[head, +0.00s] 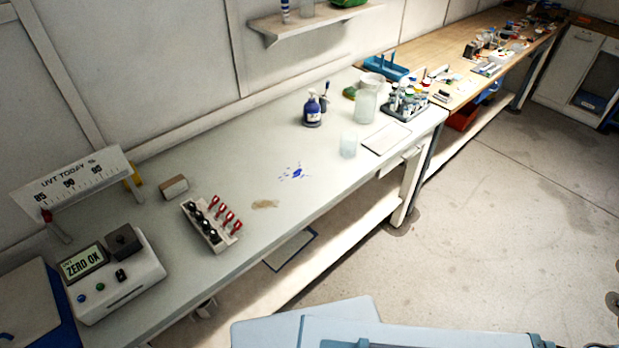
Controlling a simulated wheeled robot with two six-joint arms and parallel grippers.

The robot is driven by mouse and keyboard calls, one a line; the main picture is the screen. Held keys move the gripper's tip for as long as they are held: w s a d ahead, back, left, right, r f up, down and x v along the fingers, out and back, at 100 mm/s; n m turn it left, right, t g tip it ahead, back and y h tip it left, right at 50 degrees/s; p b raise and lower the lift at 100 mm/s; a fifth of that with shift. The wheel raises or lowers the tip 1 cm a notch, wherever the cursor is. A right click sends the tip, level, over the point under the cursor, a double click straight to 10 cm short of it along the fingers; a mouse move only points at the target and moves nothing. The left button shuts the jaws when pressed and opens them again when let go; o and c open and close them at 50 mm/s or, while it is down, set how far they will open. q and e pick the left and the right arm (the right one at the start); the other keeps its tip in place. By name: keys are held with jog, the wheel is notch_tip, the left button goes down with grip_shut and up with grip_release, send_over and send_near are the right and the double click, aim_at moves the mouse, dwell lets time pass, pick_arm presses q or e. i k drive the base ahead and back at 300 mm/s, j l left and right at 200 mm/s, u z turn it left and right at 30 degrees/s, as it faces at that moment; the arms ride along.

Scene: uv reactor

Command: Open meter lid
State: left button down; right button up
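The meter (118,284) is a pale box at the left end of the bench. Its screen (82,266) reads "ZERO OK", and a green and a blue button sit below the screen. A dark square lid (124,241) lies on top of the meter beside the screen and looks shut. A small black part (121,275) sits on the front of the meter. Neither of my grippers is in view.
A rack with black and red-topped pieces (211,226) stands right of the meter. A "UVT TODAY %" scale (78,181) stands behind it. A blue-and-white box (35,310) is at left. The bench middle is mostly clear, with stains.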

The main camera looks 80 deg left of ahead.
aim_at(123, 242)
jog(key=u, duration=4.2)
jog(key=i+j+z, duration=0.2)
jog(key=j, duration=0.4)
jog(key=l, duration=0.45)
jog(key=k, duration=0.05)
